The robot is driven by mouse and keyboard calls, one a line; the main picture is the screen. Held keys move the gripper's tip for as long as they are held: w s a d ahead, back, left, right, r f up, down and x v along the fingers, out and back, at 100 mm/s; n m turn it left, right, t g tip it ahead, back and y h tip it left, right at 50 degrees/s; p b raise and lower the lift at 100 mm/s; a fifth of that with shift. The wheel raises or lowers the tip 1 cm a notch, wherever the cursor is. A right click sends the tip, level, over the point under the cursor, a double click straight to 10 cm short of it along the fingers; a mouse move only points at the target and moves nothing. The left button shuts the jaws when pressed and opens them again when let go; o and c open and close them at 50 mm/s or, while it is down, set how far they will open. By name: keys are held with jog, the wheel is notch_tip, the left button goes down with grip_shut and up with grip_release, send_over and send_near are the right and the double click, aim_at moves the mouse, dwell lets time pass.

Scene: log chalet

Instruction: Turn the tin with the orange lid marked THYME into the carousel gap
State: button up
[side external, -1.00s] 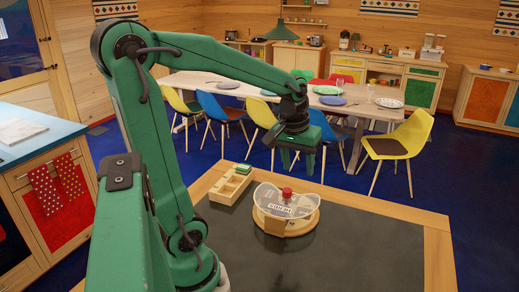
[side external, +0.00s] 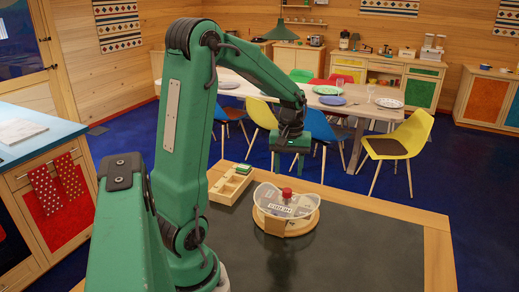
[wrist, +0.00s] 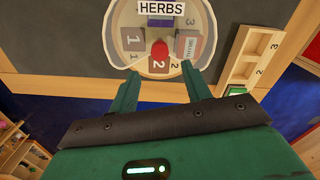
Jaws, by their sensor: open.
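A round wooden carousel (side external: 285,229) stands on the dark work table under a clear cover with a red knob (side external: 286,192). In the wrist view the carousel (wrist: 115,40) shows a HERBS label (wrist: 160,8), the red knob (wrist: 159,50) and compartments marked 1, 2 and 3.
A wooden tray (side external: 230,187) with numbered compartments lies left of the carousel, a green item (side external: 243,168) at its far end. The wrist view shows the tray (wrist: 253,55) on the right. The table's front right is bare. A dining table and chairs stand behind.

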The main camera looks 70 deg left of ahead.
aim_at(287, 190)
jog(key=shift+f, duration=3.55)
jog(key=c, duration=1)
